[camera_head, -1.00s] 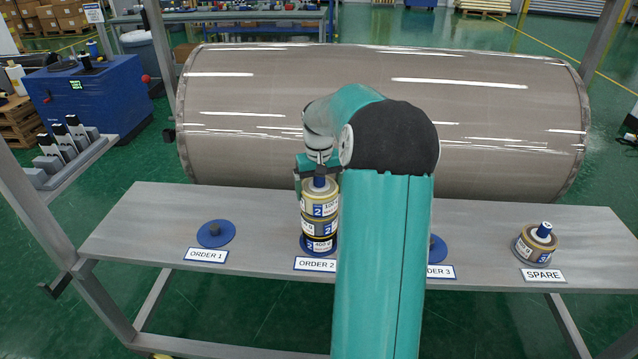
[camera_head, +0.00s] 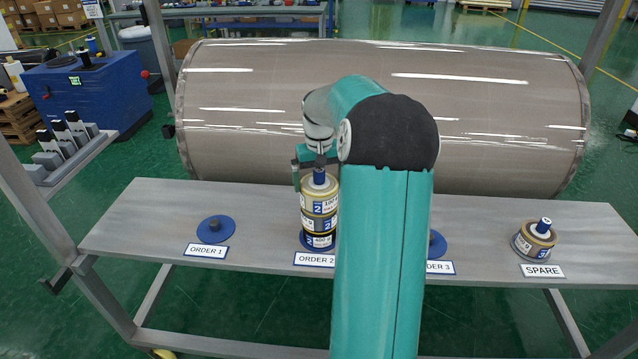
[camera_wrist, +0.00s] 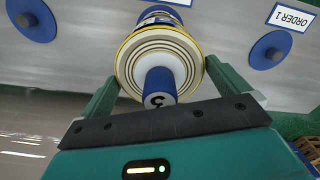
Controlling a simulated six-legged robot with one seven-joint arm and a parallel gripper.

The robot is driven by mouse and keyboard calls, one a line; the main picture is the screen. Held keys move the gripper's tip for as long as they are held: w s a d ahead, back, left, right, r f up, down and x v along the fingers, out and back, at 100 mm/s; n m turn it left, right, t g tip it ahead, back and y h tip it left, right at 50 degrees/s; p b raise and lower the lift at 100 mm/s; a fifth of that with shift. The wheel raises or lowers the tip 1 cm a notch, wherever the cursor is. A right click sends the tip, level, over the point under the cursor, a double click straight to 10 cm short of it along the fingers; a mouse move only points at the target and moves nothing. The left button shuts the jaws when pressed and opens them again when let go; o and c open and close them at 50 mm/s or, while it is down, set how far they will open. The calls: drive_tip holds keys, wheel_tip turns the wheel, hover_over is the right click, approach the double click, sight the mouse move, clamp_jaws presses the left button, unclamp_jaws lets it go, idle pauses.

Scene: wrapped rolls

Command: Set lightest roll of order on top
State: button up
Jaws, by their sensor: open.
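At ORDER 2 several wrapped rolls stand upright in a stack (camera_head: 319,215) on a blue base. The top roll (camera_head: 318,187) has a tan side, a blue core plug and a label that seems to read 100 g; the bottom label reads 400 g. The middle label is unclear. My gripper (camera_head: 311,168) is open just above the stack. In the wrist view, the top roll (camera_wrist: 150,55) lies beyond my gripper (camera_wrist: 160,80), its blue plug between the spread fingers. No grip on it shows.
The ORDER 1 blue base (camera_head: 216,229) is empty. The ORDER 3 base (camera_head: 437,246) is mostly hidden by my arm. A squat roll (camera_head: 535,240) sits at SPARE on the right. A large wrapped cylinder (camera_head: 480,110) lies behind the grey bench (camera_head: 140,225).

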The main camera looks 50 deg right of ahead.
wheel_tip(320, 180, up, 12)
drive_tip(key=shift+r, duration=0.15)
idle(0.9)
